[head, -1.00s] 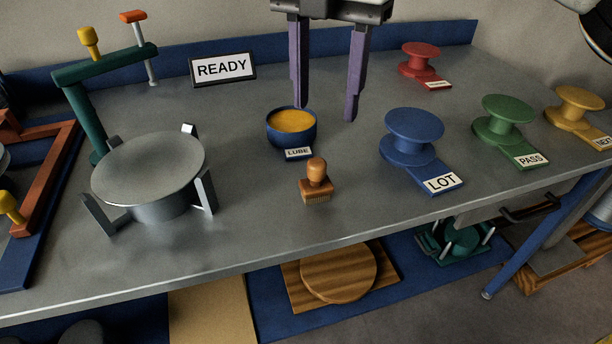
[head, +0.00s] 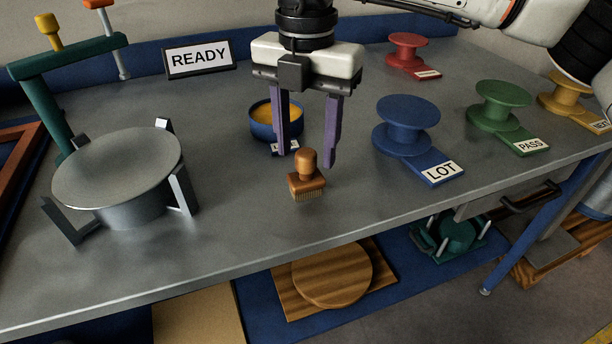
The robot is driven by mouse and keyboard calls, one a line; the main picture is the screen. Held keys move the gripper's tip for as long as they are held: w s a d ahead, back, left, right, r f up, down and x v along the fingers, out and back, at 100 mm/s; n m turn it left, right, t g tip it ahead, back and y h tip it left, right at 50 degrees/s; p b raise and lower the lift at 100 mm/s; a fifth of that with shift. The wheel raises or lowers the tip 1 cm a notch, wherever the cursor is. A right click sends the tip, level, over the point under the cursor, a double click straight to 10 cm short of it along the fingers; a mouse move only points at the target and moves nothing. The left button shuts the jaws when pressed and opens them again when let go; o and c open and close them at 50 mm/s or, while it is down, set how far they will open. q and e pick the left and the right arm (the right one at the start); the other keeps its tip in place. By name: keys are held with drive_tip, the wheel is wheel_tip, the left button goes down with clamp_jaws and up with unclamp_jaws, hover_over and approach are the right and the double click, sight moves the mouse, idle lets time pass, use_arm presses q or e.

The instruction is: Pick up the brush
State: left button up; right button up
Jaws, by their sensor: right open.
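The brush (head: 307,180) is a small brown block with bristles below and a rounded knob handle on top. It stands upright on the grey workbench, near the front edge. My right gripper (head: 305,160) comes down from above with two purple fingers. It is open and empty, with the fingers apart on either side of the brush's knob in the picture. Whether they are level with the knob in depth is hard to tell. My left gripper is not in view.
A blue bowl (head: 262,125) of yellow lube stands behind the left finger, its label partly hidden. A round metal fixture (head: 120,170) stands left. Blue (head: 405,125), green (head: 498,105), red (head: 408,55) and yellow (head: 570,95) spools stand right. The bench front is clear.

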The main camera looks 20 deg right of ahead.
drive_tip(key=shift+f, duration=1.25)
drive_tip(key=c, duration=1.2)
drive_tip(key=shift+o, duration=0.2)
wheel_tip(320, 180, up, 10)
drive_tip(key=shift+r, duration=0.1)
drive_tip(key=o, duration=0.5)
drive_tip(key=c, duration=0.4)
